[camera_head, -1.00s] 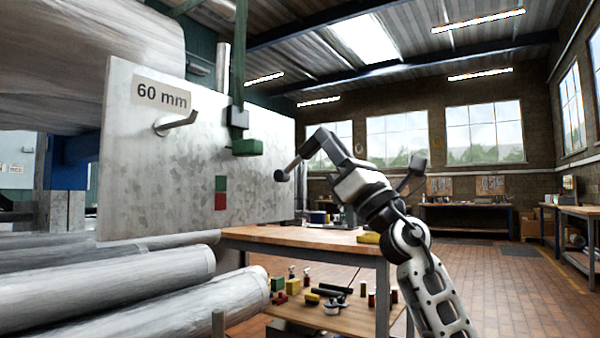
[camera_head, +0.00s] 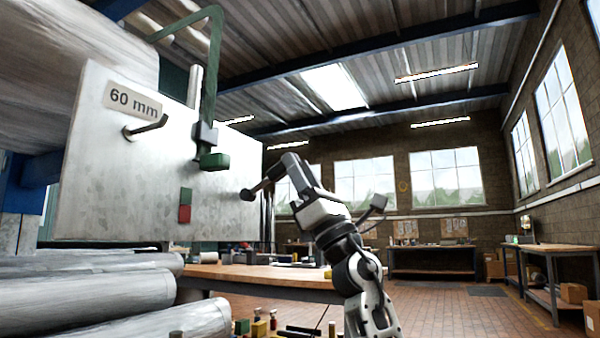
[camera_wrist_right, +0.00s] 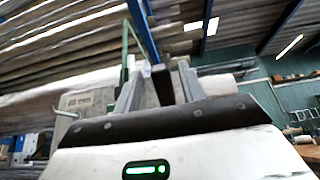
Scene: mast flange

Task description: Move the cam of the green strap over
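The green strap (camera_head: 212,70) runs over the top at the upper left and hangs down in front of the pale flange plate (camera_head: 100,200). The strap (camera_wrist_right: 125,55) shows beyond the left finger. My left gripper is not in view.
A hook (camera_head: 145,127) juts from the plate below the "60 mm" label (camera_head: 132,102). A red and green patch (camera_head: 185,205) marks the plate. Large pale rolls (camera_head: 90,305) lie below. A wooden workbench (camera_head: 270,276) stands behind. Open floor lies to the right.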

